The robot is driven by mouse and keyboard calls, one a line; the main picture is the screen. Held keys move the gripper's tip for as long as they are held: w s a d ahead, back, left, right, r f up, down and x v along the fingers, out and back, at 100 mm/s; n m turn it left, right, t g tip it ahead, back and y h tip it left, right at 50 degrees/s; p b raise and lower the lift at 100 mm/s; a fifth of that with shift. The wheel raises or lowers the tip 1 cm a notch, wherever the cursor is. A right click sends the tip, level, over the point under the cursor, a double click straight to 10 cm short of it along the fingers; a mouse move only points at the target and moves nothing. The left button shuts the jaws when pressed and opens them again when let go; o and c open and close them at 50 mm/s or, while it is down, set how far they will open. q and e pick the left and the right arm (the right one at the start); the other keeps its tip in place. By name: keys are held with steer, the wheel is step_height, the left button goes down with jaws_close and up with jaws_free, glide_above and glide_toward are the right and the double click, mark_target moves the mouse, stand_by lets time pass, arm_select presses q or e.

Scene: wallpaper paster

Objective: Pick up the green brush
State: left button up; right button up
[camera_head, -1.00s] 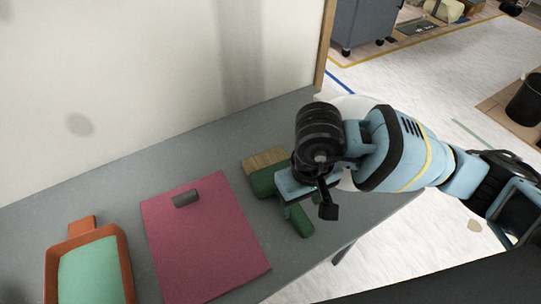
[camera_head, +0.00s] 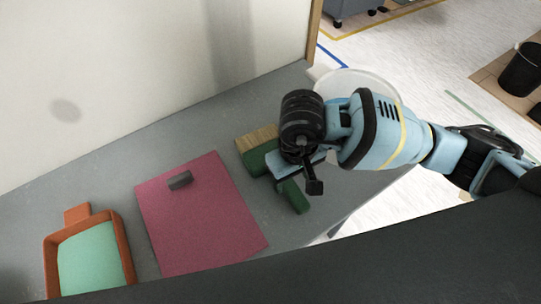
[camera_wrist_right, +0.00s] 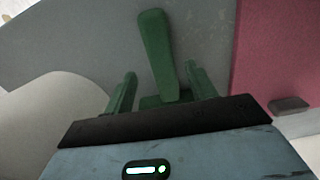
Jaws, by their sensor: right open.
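The green brush (camera_head: 258,159) lies on the grey table, right of the pink sheet. Its tan bristles (camera_head: 257,137) point toward the wall and its handle (camera_head: 294,196) toward the front. My right gripper (camera_head: 287,170) is over the brush and hides its middle. In the right wrist view the handle (camera_wrist_right: 157,50) runs up between the two spread fingers of the right gripper (camera_wrist_right: 160,82). The fingers look open, one on each side; I cannot tell whether they touch the brush. My left gripper is not in view.
The pink sheet (camera_head: 200,220) lies on the table (camera_head: 110,175) with a small dark grey block (camera_head: 180,180) on it. An orange tray (camera_head: 127,258) with a green inside is at left. The wall (camera_head: 120,70) rises behind. A pale round object (camera_head: 370,78) is behind my right arm.

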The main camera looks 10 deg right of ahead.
mark_target(290, 185)
steer(key=shift+a+f, duration=0.2)
steer(key=shift+f, duration=1.55)
steer(key=shift+w, duration=0.1)
steer(key=c, duration=1.1)
